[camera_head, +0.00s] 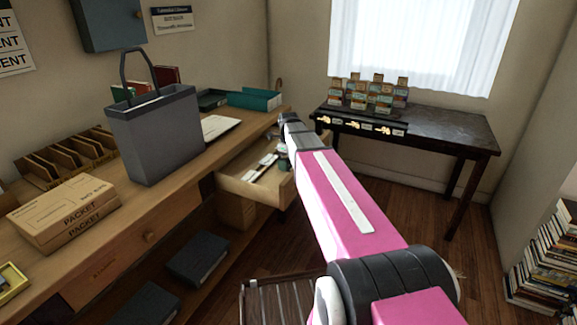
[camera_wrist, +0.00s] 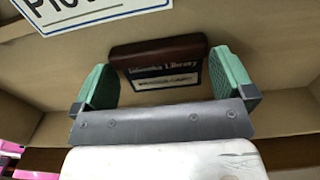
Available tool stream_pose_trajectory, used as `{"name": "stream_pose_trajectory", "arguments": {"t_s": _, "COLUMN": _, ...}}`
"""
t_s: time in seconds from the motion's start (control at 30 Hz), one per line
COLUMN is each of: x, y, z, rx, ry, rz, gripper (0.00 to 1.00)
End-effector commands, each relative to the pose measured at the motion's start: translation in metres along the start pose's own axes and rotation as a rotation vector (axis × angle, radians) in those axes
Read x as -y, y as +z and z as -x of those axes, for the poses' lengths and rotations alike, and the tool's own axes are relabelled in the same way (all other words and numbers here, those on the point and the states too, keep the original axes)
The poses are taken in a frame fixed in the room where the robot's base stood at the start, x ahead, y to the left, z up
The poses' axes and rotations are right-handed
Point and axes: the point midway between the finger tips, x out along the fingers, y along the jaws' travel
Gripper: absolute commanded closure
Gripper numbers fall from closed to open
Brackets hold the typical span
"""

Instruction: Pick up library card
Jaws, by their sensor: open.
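A small card lettered "Library" (camera_wrist: 165,68), white and dark blue with a dark reddish-brown band along its upper edge, lies in the wrist view inside a tan tray or drawer. My gripper (camera_wrist: 168,82) is open, with one green finger pad on each side of the card. The fingers appear apart from the card; the height gap is hard to judge. In the head view my pink arm reaches to the open drawer (camera_head: 238,189) under the wooden counter, and the gripper is mostly hidden there. I cannot single out the card in that view.
A white sign with a blue border (camera_wrist: 85,8) is near the card. On the counter (camera_head: 180,172) stand a grey tote bag (camera_head: 158,138) and cardboard packets (camera_head: 66,210). A dark side table (camera_head: 440,128) is at the back. Books (camera_head: 545,265) are stacked at right.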

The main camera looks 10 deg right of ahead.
Motion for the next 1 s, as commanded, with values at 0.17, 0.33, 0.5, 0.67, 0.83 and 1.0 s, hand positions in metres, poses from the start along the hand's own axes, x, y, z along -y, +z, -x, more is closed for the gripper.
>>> {"name": "stream_pose_trajectory", "arguments": {"t_s": 0.17, "x": 0.0, "y": 0.0, "z": -0.003, "rx": 0.0, "ry": 0.0, "rz": 0.0, "gripper": 0.0}}
{"name": "stream_pose_trajectory", "arguments": {"t_s": 0.33, "x": 0.0, "y": 0.0, "z": -0.003, "rx": 0.0, "ry": 0.0, "rz": 0.0, "gripper": 0.29}}
{"name": "stream_pose_trajectory", "arguments": {"t_s": 0.5, "x": 0.0, "y": 0.0, "z": -0.003, "rx": 0.0, "ry": 0.0, "rz": 0.0, "gripper": 0.32}}
{"name": "stream_pose_trajectory", "arguments": {"t_s": 0.67, "x": 0.0, "y": 0.0, "z": -0.003, "rx": 0.0, "ry": 0.0, "rz": 0.0, "gripper": 0.32}}
{"name": "stream_pose_trajectory", "arguments": {"t_s": 0.83, "x": 0.0, "y": 0.0, "z": 0.004, "rx": 0.0, "ry": 0.0, "rz": 0.0, "gripper": 0.32}}
{"name": "stream_pose_trajectory", "arguments": {"t_s": 1.0, "x": 0.0, "y": 0.0, "z": 0.021, "rx": 0.001, "ry": -0.001, "rz": 0.0, "gripper": 0.32}}
